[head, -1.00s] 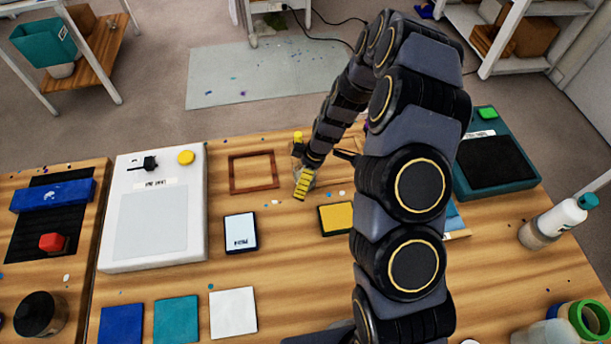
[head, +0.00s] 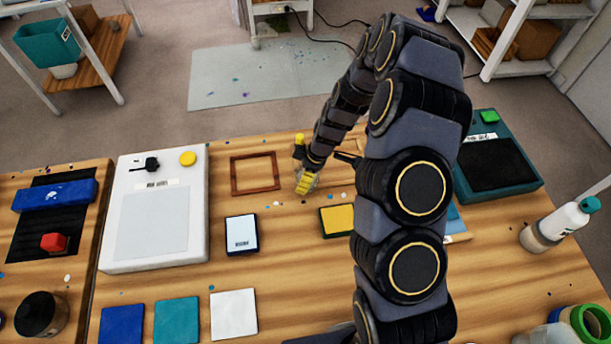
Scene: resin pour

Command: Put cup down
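My gripper (head: 306,183) shows in the head view near the middle of the wooden table (head: 300,268), just right of a brown square frame. Its yellow fingers point down and toward the viewer. A small pale, see-through shape that may be the cup (head: 315,182) shows beside the fingers, mostly hidden by them. I cannot tell whether the fingers are closed on it or whether it touches the table.
The brown frame (head: 233,176) lies left of my gripper. A white panel device (head: 193,225) is further left. A yellow pad (head: 336,220) and a white card (head: 241,232) lie in front. A bottle (head: 562,222) and a dark-topped teal device (head: 530,185) are at right.

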